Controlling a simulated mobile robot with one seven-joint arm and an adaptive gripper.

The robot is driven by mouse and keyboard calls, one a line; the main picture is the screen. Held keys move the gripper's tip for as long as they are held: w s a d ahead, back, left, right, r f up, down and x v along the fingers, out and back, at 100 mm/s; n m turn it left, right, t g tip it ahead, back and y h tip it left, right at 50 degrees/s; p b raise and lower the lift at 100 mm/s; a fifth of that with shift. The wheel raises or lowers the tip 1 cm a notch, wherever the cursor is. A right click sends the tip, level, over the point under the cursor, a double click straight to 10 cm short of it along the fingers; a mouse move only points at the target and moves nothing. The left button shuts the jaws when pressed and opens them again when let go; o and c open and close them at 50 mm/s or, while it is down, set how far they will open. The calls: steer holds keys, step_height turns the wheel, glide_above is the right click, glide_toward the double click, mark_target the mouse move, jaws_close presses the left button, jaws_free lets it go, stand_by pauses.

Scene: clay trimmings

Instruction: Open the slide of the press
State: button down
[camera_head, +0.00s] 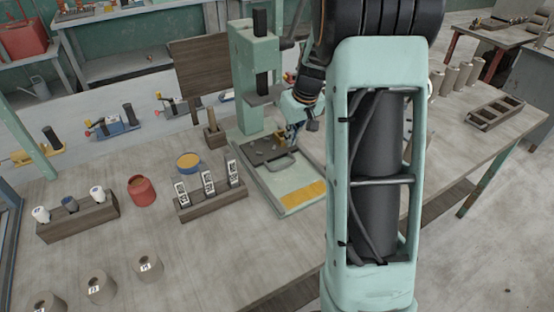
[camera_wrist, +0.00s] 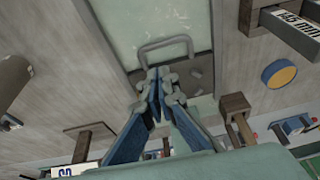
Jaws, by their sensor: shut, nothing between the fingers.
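The green press (camera_head: 248,85) stands on the bench left of my arm, with a pale flat base (camera_head: 287,187) in front of its column. Its grey slide (camera_head: 258,151) lies at the foot of the column, with small dark bits on it. The slide's bar handle (camera_head: 284,163) faces the front; it also shows in the wrist view (camera_wrist: 165,42). My gripper (camera_head: 291,141) is over the slide, beside the handle. In the wrist view its blue fingers (camera_wrist: 158,76) are shut and empty, their tips close to the handle. I cannot tell if they touch it.
A yellow patch (camera_head: 303,192) marks the base's front. A wooden rack with labelled pieces (camera_head: 212,203), a red pot (camera_head: 141,189) and a blue-rimmed yellow dish (camera_head: 188,161) stand to the left. A wooden post block (camera_head: 214,136) is close beside the press.

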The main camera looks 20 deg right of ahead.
mark_target(283, 162)
steer(key=x, duration=1)
